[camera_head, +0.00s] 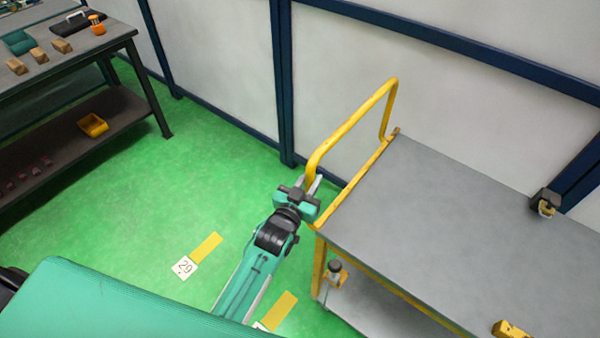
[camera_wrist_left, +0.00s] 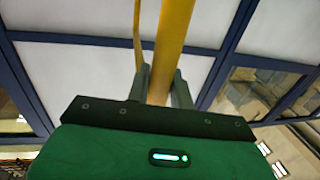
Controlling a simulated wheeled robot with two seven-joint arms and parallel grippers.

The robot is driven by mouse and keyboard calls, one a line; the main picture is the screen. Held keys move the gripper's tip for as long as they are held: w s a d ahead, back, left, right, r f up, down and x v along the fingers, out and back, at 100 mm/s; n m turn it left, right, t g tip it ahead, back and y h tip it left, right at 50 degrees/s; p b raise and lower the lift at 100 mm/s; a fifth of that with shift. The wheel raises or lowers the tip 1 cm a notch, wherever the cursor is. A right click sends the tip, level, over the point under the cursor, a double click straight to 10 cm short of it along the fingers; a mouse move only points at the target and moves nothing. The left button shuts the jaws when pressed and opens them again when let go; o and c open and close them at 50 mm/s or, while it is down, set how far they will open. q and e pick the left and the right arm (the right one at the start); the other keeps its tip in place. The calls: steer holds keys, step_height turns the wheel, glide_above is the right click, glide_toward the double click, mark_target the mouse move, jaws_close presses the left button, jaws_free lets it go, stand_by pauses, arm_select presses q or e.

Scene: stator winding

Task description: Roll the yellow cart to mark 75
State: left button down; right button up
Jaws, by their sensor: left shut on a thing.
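The yellow cart has a grey top (camera_head: 440,220) and a yellow push handle (camera_head: 345,128) at its left end. My left gripper (camera_head: 311,185) is shut on the lower near part of that handle. In the left wrist view the yellow handle bar (camera_wrist_left: 172,45) stands between the two fingers (camera_wrist_left: 160,85). A floor label reading 29 (camera_head: 184,267) lies left of the cart beside a yellow strip (camera_head: 206,247). Mark 75 cannot be read anywhere. My right gripper is out of view.
A dark workbench (camera_head: 70,60) with wooden blocks and tools stands at the upper left, with a yellow bin (camera_head: 93,125) on its lower shelf. A white wall with blue posts (camera_head: 281,80) runs behind the cart.

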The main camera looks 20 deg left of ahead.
arm_select(q)
steer(key=shift+s+d, duration=0.15)
steer(key=shift+d, duration=0.25)
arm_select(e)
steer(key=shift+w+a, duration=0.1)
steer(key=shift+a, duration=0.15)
arm_select(q)
steer(key=shift+f, duration=0.1)
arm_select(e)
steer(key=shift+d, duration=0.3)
arm_select(q)
steer(key=c, duration=1.4)
jaws_free()
steer(key=shift+d, duration=0.1)
steer(key=shift+o, duration=0.6)
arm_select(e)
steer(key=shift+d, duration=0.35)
